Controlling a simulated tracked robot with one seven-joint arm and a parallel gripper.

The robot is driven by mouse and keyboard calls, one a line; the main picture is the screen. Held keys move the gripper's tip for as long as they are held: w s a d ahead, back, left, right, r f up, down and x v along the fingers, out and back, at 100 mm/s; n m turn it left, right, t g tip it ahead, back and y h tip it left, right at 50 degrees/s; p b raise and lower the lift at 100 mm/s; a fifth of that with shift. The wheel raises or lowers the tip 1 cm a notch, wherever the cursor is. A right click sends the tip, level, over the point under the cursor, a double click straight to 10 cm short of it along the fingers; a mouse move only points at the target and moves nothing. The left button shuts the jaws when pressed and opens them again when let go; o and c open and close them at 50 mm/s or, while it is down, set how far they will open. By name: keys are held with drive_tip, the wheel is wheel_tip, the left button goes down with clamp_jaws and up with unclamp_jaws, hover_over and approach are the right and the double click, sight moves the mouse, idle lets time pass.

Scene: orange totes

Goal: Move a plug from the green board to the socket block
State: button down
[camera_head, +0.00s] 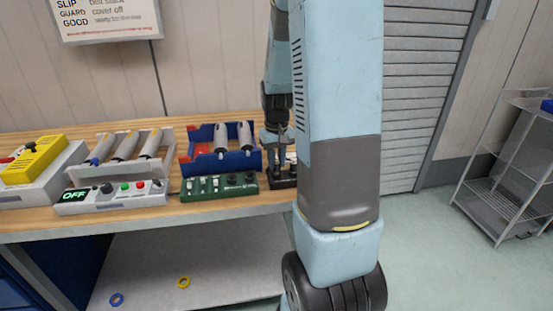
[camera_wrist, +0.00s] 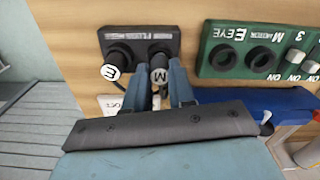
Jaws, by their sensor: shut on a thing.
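The green board (camera_wrist: 243,35) shows two open black sockets labelled E and M in the wrist view. It also lies at the table's front edge in the head view (camera_head: 222,193). The black socket block (camera_wrist: 160,33) is left of the board in the wrist view and right of it in the head view (camera_head: 288,181). A plug marked E (camera_wrist: 110,72) sits at the block's left socket. My gripper (camera_wrist: 158,76) is shut on a plug marked M (camera_wrist: 159,75), lined up at the right socket. I cannot tell how deep it sits. The head view shows my gripper (camera_head: 279,138) above the block.
A blue rack (camera_head: 240,160) with grey cylinders stands behind the green board. A white control box (camera_head: 112,198) reading OFF and a white rack (camera_head: 75,172) are further left. The table's front edge is close. A wire shelf (camera_head: 510,190) stands far right.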

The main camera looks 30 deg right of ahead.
drive_tip(key=shift+f, duration=0.25)
idle(0.6)
drive_tip(key=c, duration=0.9)
unclamp_jaws()
drive_tip(key=shift+o, duration=0.2)
wheel_tip(320, 180, up, 14)
drive_tip(key=shift+f, duration=0.15)
drive_tip(key=s+a+r+n+t, duration=0.1)
drive_tip(key=s+a+r+t, duration=0.1)
drive_tip(key=s+a+r, duration=0.2)
drive_tip(key=s+a+r+t, duration=0.3)
drive_tip(key=s+a, duration=0.7)
drive_tip(key=s, duration=0.4)
drive_tip(key=shift+a+r+n+t, duration=0.3)
drive_tip(key=shift+a+r+n, duration=0.1)
drive_tip(key=shift+r, duration=0.4)
